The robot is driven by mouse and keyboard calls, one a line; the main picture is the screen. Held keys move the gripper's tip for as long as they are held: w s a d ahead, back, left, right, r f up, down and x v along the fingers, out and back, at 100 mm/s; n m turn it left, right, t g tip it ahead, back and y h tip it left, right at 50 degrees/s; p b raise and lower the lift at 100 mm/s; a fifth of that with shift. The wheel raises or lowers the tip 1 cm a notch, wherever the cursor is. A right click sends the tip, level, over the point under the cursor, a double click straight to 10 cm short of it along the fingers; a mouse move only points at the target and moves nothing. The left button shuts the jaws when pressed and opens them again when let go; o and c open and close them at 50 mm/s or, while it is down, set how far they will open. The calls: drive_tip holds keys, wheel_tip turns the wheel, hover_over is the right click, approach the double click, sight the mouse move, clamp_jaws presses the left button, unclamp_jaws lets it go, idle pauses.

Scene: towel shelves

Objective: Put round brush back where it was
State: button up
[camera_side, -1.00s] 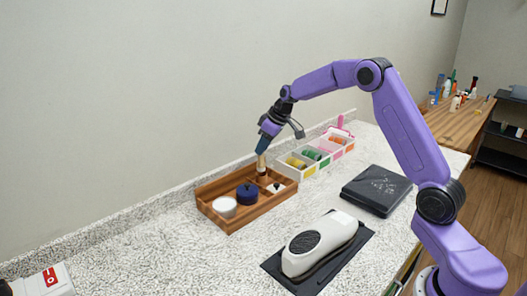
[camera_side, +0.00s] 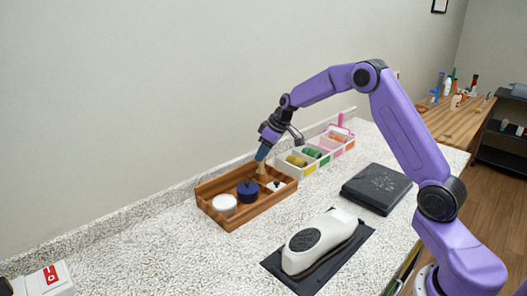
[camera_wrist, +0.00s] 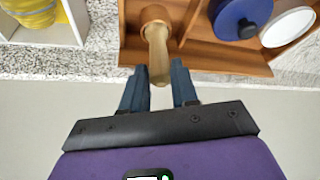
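The round brush (camera_wrist: 157,40) has a pale wooden handle and a round brown head. It stands in a compartment of the brown wooden tray (camera_wrist: 195,52), with its handle pointing up toward my gripper. In the side view, the brush (camera_side: 262,169) is at the tray's back right. My gripper (camera_wrist: 159,80) has two blue fingers spread apart, with the handle end between or just beyond their tips. Gaps show on both sides of the handle. In the side view, my gripper (camera_side: 262,153) is just above the brush; the exact clearance is hard to tell.
The tray also holds a white round container (camera_side: 224,204), a navy lidded jar (camera_side: 247,191) and a small white item with a black knob (camera_side: 276,186). A divided white box (camera_side: 310,170) stands right of it.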

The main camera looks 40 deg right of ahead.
drive_tip(key=shift+o, duration=1.2)
drive_tip(key=shift+r, duration=0.25)
drive_tip(key=v, duration=1.2)
drive_tip(key=shift+r, duration=0.4)
drive_tip(key=s+a+f+n+g, duration=0.2)
drive_tip(key=s+a+n+g, duration=0.15)
drive_tip(key=s+a, duration=1.4)
drive_tip(key=s+f+n, duration=0.2)
drive_tip(key=s, duration=1)
drive_tip(key=s+d+f+n+h, duration=0.1)
drive_tip(key=s+f+n, duration=0.1)
drive_tip(key=s, duration=1)
drive_tip(key=shift+s+d+f+n+g, duration=0.35)
drive_tip(key=shift+f+g, duration=0.1)
drive_tip(key=shift+f, duration=0.15)
